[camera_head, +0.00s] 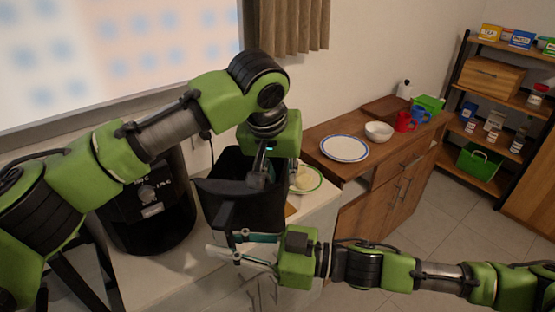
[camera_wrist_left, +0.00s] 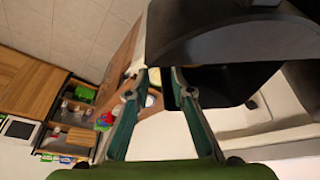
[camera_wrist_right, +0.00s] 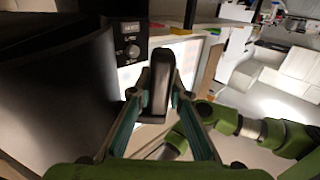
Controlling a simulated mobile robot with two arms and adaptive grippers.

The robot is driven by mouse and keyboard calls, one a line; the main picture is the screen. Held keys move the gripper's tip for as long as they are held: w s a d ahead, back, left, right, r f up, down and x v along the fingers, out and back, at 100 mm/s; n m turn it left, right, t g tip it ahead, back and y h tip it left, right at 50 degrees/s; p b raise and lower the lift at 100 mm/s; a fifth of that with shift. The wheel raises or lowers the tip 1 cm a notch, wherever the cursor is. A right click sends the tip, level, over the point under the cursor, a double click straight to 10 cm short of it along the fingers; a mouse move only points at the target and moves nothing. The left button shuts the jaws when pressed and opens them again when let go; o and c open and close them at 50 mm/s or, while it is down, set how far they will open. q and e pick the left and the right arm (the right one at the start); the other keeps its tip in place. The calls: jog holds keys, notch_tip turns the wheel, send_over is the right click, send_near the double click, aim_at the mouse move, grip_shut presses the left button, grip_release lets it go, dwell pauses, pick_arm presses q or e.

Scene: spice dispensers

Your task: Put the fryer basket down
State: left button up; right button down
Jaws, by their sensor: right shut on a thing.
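The black fryer basket (camera_head: 271,208) is at the counter's right part, beside the black fryer body (camera_head: 150,235). I cannot tell whether its base touches the counter. My right gripper (camera_head: 238,246) is shut on the basket's handle (camera_head: 224,213); the handle also stands between its fingers in the right wrist view (camera_wrist_right: 160,80). My left gripper (camera_head: 262,178) points down at the basket's far right side. In the left wrist view (camera_wrist_left: 161,74) its fingers are apart with nothing seen between them, close to the dark basket (camera_wrist_left: 225,86).
A green-rimmed plate (camera_head: 316,184) lies on the white counter (camera_head: 190,270) just right of the basket. A wooden cabinet (camera_head: 352,195) carries a blue-rimmed plate (camera_head: 344,148), a bowl (camera_head: 379,131) and mugs (camera_head: 404,123). A shelf (camera_head: 485,140) stands at the far right.

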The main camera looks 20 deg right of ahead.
pick_arm(q)
jog(key=shift+x, duration=1.4)
pick_arm(e)
jog(key=shift+r, duration=0.15)
pick_arm(q)
jog(key=shift+c, duration=0.5)
grip_shut()
jog(key=shift+r, duration=0.1)
pick_arm(e)
jog(key=c, duration=1.8)
grip_release()
jog(key=shift+c, duration=0.2)
